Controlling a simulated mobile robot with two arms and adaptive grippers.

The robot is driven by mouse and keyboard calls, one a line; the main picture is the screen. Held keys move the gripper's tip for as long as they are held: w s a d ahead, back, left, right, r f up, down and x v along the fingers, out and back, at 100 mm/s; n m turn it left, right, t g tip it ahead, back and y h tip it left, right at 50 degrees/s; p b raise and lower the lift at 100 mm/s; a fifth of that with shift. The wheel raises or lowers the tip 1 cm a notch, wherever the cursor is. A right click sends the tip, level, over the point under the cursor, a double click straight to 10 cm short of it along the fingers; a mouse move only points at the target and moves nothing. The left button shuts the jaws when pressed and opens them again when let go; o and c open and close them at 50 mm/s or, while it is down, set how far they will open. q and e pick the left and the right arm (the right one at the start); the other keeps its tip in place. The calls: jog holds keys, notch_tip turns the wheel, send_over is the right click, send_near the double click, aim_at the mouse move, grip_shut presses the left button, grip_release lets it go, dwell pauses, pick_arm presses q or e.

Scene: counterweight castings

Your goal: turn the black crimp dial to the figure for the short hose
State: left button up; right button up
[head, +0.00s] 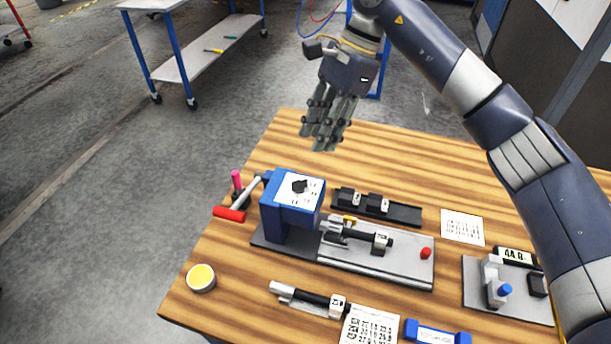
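The black crimp dial (299,186) sits on a white face plate with small figures, on top of the blue crimp press (287,215). The figures and the dial's setting are too small to read. One black hose with a tag (357,236) lies in line with the press on its grey bed. Another tagged hose (310,298) lies on the table in front. My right gripper (325,130) hangs above the table's far edge, beyond the dial and apart from it. Its fingers point down, spread and empty. My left gripper is out of view.
A red-handled lever (230,214) sticks out left of the press. A black die rack (377,207) stands behind the bed. Printed sheets (462,227) (370,325), a yellow-topped tin (201,277) and a grey fixture (490,292) are on the wooden table. Its far part is clear.

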aim_at(300, 180)
jog(key=p+x, duration=0.4)
jog(key=x, duration=0.7)
jog(key=shift+w+p, duration=0.2)
jog(key=shift+p, duration=0.1)
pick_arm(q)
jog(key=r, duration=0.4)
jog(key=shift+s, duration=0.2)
pick_arm(e)
jog(key=shift+f, duration=0.1)
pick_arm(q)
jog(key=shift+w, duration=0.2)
pick_arm(e)
grip_shut()
